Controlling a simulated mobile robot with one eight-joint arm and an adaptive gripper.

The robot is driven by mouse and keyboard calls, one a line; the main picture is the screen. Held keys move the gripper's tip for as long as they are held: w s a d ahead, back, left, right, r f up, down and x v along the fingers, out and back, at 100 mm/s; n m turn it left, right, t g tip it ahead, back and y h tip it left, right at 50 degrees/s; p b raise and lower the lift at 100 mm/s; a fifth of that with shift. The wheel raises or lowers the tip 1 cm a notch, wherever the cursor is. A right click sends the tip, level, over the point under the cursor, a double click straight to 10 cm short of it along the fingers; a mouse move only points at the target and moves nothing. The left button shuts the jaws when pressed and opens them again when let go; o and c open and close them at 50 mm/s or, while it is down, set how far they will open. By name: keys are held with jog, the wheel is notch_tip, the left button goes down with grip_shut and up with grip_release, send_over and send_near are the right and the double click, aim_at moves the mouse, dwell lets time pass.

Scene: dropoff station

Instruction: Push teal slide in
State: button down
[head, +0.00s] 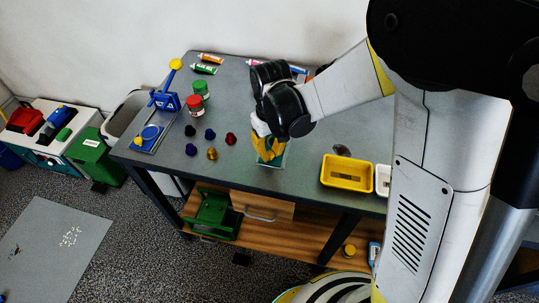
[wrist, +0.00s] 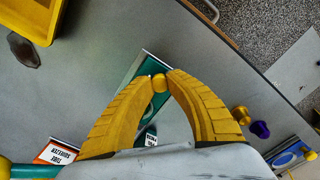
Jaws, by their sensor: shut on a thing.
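The teal slide (wrist: 148,68) lies on the grey table in the middle of the wrist view, in a pale, narrow frame or track. A small round yellow knob (wrist: 159,83) is on it. My gripper (wrist: 161,80) has its two yellow fingers closed on this knob from either side. In the head view my gripper (head: 268,157) points down near the table's front edge, with a bit of teal showing around the fingertips. The fingers and wrist hide much of the slide, so I cannot tell how far in it sits.
A yellow tray (head: 347,172) stands to the right. Several small coloured knobs (head: 212,154), a green-capped jar (head: 201,89), a red-capped jar (head: 195,106) and a blue device with a yellow ball-topped lever (head: 165,100) stand to the left. Tubes lie at the back.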

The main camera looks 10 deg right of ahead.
jog(key=w+d, duration=0.1)
jog(key=w, duration=0.3)
jog(key=w+d, duration=0.1)
jog(key=w, duration=0.2)
jog(key=shift+w+d, duration=0.1)
jog(key=shift+d, duration=0.2)
jog(key=c, duration=1.2)
grip_release()
jog(key=shift+w, duration=0.15)
jog(key=shift+c, duration=0.2)
notch_tip(320, 180, up, 12)
jog(key=s+d+r+m+t, duration=0.2)
jog(key=s+d, duration=0.3)
jog(key=s, duration=0.5)
jog(key=s+d+r+m+t, duration=0.2)
jog(key=s+d+t, duration=0.3)
jog(key=s, duration=0.4)
jog(key=shift+s+d+r+m, duration=0.25)
jog(key=shift+s+r+m, duration=0.1)
jog(key=shift+m, duration=0.15)
